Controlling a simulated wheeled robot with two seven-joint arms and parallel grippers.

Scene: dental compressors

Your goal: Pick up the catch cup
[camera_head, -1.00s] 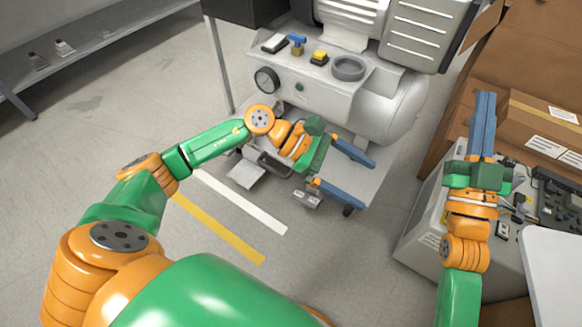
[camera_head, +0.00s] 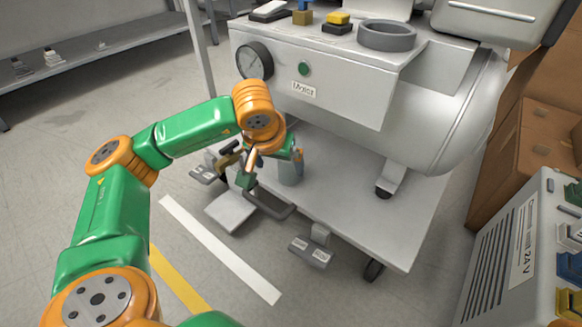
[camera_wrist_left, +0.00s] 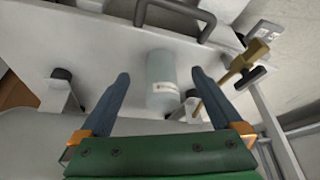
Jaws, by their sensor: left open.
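The catch cup (camera_head: 290,170) is a pale translucent cylinder low on the compressor's base, partly hidden behind my left arm in the head view. In the left wrist view the catch cup (camera_wrist_left: 161,82) stands out between the two blue fingers, with a small label on its side. My left gripper (camera_wrist_left: 160,73) is open, with a finger on either side of the cup and a visible gap to each. In the head view my left gripper (camera_head: 275,158) is mostly hidden by its own wrist. My right gripper is out of view.
A brass valve (camera_wrist_left: 244,62) with a dark handle is close beside one finger. The compressor tank (camera_head: 440,115) and its front panel (camera_head: 310,75) overhang the base plate (camera_head: 390,225). A dark handle (camera_head: 268,208) projects at the base's front edge.

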